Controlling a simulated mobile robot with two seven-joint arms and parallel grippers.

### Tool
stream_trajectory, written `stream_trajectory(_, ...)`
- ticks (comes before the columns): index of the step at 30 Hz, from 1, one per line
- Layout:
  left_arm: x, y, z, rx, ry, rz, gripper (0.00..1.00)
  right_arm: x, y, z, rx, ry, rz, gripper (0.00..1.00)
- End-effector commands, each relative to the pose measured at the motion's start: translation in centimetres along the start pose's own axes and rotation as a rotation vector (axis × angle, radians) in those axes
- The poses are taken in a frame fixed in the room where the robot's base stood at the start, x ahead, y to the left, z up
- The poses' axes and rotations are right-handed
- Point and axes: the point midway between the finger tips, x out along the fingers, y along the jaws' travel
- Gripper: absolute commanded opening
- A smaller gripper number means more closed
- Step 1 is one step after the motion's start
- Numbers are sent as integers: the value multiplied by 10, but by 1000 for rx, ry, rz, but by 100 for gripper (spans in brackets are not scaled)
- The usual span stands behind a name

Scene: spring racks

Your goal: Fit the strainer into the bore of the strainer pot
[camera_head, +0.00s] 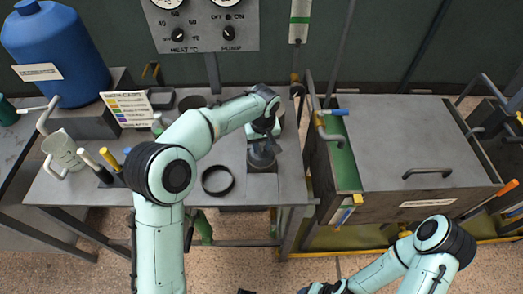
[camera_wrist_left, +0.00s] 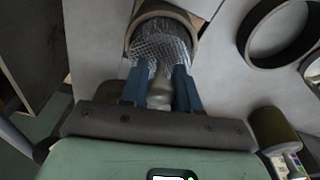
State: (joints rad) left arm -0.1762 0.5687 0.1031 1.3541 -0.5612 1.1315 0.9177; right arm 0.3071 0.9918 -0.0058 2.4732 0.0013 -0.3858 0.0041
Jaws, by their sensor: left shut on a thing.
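My left gripper (camera_head: 264,146) is over the right part of the grey bench. In the left wrist view its blue fingers (camera_wrist_left: 161,88) are shut on the pale stem of the strainer (camera_wrist_left: 160,52), a mesh cylinder. The strainer pot (camera_wrist_left: 190,16) has a brownish round rim just beyond the mesh. The mesh overlaps the pot's mouth in this view; how deep it sits in the bore is hidden. In the head view the dark pot (camera_head: 262,160) shows under the gripper. My right gripper (camera_head: 322,288) is at the bottom edge, mostly cut off, its jaws unclear.
A dark ring (camera_head: 217,181) lies left of the pot. A blue drum (camera_head: 55,50), a label card (camera_head: 128,108) and a white jug (camera_head: 63,150) stand on the left. A grey lidded chest (camera_head: 410,145) is on the right. The bench front near the ring is clear.

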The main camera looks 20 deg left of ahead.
Motion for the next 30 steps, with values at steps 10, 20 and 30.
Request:
stream_trajectory(10,32,0,4,0,1,2,0,4,2,2,1,-2,1,60)
stream_trajectory(20,36,0,5,0,-1,1,40,6,3,2,1,-4,1,60)
stream_trajectory(30,34,0,4,0,0,1,56,5,3,2,1,-3,1,60)
